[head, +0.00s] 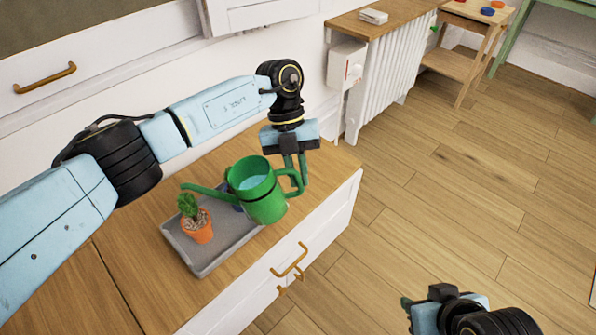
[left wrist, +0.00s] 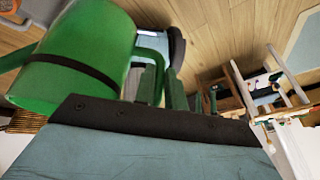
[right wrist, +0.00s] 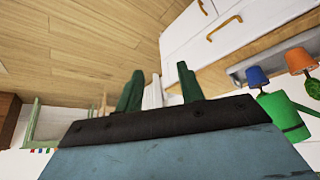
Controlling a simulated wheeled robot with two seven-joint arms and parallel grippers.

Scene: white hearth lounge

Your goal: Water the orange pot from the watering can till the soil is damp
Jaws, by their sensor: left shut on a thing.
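The green watering can (head: 262,198) hangs in my left gripper (head: 295,165), which is shut on its handle. The can is nearly upright, with light blue water inside, and its spout points left toward the orange pot. The can also fills the left of the left wrist view (left wrist: 85,60), beside the fingers (left wrist: 162,88). The orange pot (head: 198,232) holds a small green plant and stands on the grey tray (head: 212,266). The soil's dampness cannot be told. My right gripper (head: 408,312) is empty and away from the cabinet; its fingers are apart in the right wrist view (right wrist: 158,90).
A blue pot (head: 236,206) stands on the tray, partly hidden behind the can; it also shows in the right wrist view (right wrist: 257,76). The wooden cabinet top (head: 150,262) is clear around the tray. A white radiator (head: 392,80) and open wooden floor (head: 450,190) lie right.

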